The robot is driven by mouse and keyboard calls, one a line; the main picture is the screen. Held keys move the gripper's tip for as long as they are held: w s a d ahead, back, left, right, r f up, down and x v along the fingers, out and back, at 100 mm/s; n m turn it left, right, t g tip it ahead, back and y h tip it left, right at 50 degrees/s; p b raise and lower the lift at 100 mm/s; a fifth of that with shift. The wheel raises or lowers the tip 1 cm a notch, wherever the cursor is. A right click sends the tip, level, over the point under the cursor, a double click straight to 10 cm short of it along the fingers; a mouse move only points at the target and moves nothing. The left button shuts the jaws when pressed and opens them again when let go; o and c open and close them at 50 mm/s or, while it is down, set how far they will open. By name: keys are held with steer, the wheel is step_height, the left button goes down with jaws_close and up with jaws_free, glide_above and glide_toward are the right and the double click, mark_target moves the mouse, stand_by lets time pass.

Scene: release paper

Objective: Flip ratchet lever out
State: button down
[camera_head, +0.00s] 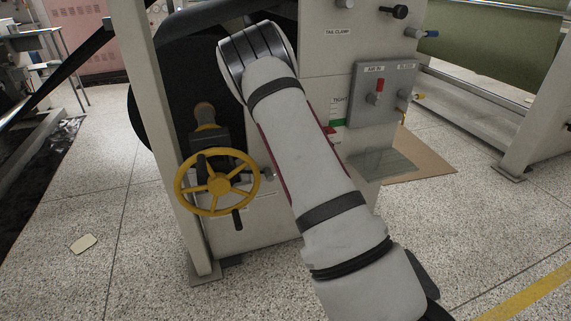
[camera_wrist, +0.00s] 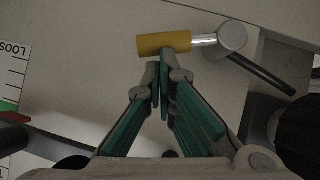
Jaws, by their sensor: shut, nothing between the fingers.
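In the wrist view, a lever with a yellow cylindrical grip (camera_wrist: 164,43), a short metal shaft and a round grey hub (camera_wrist: 231,37) stands at the grey machine panel; I take it for the ratchet lever. A dark bar (camera_wrist: 262,74) runs down right from the hub. My gripper (camera_wrist: 160,68) is shut and empty, its fingertips right at the lower edge of the yellow grip; I cannot tell whether they touch it. In the head view my arm hides the gripper and this lever.
A yellow handwheel (camera_head: 218,183) stands left of my arm, beside a pale upright post (camera_head: 165,150). A switch box (camera_head: 383,94) is on the machine to the right. A tight-loose scale (camera_wrist: 12,80) is at the wrist view's left edge. Open floor lies in front.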

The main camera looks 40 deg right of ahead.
steer(key=shift+d+f, duration=0.1)
step_height(320, 180, down, 8)
steer(key=d+m+t+y+p, duration=0.2)
steer(key=m+y, duration=0.3)
steer(key=y, duration=0.1)
steer(key=shift+s+m+t, duration=0.3)
steer(key=shift+s+m, duration=0.05)
steer(key=shift+m, duration=0.05)
steer(key=shift+d, duration=0.1)
stand_by(0.6)
